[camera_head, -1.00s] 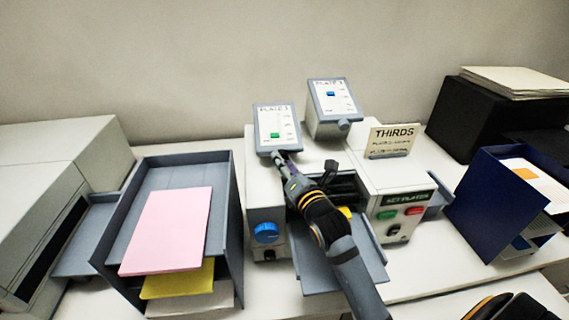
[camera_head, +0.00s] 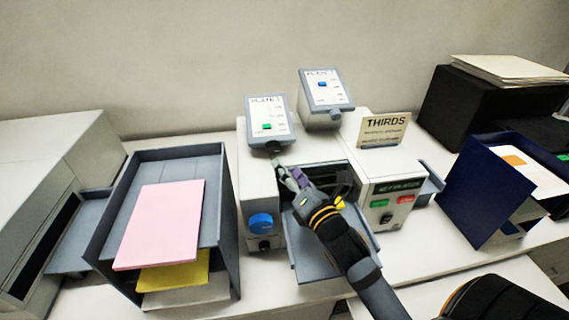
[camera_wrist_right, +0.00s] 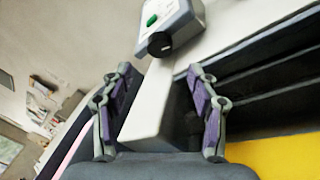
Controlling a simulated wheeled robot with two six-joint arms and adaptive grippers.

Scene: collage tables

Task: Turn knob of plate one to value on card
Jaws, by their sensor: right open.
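The plate one box (camera_head: 269,120) is a tilted grey box with a white scale and a green marker (camera_head: 267,126) low on it. Its dark knob (camera_head: 273,149) sticks out of the lower edge; in the wrist view the knob (camera_wrist_right: 159,44) is ahead of the fingers. A cream card (camera_head: 385,127) headed THIRDS stands to the right; its smaller lines are too blurred to read. My right gripper (camera_head: 286,172) is open and empty, below and apart from the knob; in the right wrist view its fingers (camera_wrist_right: 158,72) are spread. My left gripper is not in view.
The second plate box (camera_head: 326,97) with a blue marker stands right behind plate one. Below the gripper is the machine's open slot and grey tray (camera_head: 305,262). A blue dial (camera_head: 261,223) is on the machine front. A grey paper rack (camera_head: 228,230) stands left.

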